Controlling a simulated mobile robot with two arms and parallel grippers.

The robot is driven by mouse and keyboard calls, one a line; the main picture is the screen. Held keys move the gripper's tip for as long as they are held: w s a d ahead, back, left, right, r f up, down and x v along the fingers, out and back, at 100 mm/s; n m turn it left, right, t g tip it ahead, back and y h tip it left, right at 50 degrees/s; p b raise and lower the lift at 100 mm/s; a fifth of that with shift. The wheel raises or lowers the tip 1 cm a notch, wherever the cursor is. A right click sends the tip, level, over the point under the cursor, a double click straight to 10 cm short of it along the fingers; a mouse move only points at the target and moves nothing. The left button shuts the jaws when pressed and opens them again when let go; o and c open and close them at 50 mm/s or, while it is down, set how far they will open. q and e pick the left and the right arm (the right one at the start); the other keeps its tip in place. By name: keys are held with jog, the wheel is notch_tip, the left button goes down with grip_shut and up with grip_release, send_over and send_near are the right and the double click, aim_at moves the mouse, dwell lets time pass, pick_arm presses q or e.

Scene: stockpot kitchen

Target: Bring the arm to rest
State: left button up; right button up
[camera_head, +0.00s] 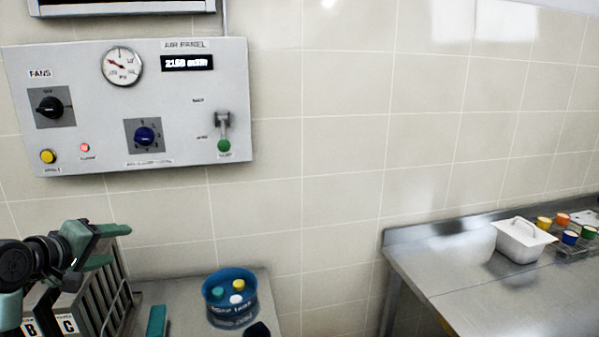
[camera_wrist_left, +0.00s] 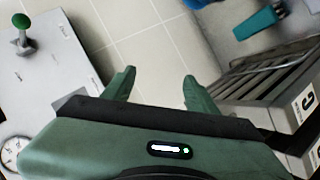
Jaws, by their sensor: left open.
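My left gripper (camera_head: 112,246) is at the lower left of the head view, with its green fingers pointing right, below the air panel. It is open and empty, with a clear gap between the fingertips in the left wrist view (camera_wrist_left: 160,84). It is apart from the wall and the panel. My left arm comes in from the left edge, in front of a grey rack (camera_head: 95,290) with slots and letter labels. My right gripper is not seen for certain; a small dark shape at the bottom edge of the head view is too cut off to identify.
The air panel (camera_head: 190,95) with knobs and a green-tipped lever (camera_head: 223,140) is on the tiled wall. A blue tub (camera_head: 230,295) and a teal object (camera_head: 156,321) are on the left counter.

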pick_arm(q)
jog(key=s+d+f+m+g, duration=0.1)
jog(key=s+d+f+m, duration=0.15)
jog(key=f, duration=0.45)
jog(key=s+d+f+m+g, duration=0.1)
jog(key=s+d+f+g, duration=0.1)
jog(key=s+d+f, duration=0.35)
jog(key=s+d+f+m+g, duration=0.1)
jog(key=s+f+m, duration=0.1)
jog(key=f, duration=0.7)
jog(key=s+d+f+m+g+y, duration=0.1)
jog(key=s+d+f+m+g, duration=0.35)
jog(key=s, duration=0.75)
jog(key=s+d+f+m+g, duration=0.15)
jog(key=s+d+f, duration=0.5)
jog(key=s, duration=0.65)
notch_tip(320, 180, down, 30)
jog(key=s+a+f+m, duration=0.1)
jog(key=s+a, duration=0.1)
jog(key=s, duration=0.1)
jog(key=s+a+f+g+b, duration=0.1)
jog(key=s+a+f, duration=0.1)
jog(key=s+f, duration=1.1)
jog(key=shift+s+a+f+g+y, duration=0.3)
jog(key=shift+s+a, duration=0.1)
jog(key=shift+s, duration=0.8)
jog(key=shift+m, duration=0.25)
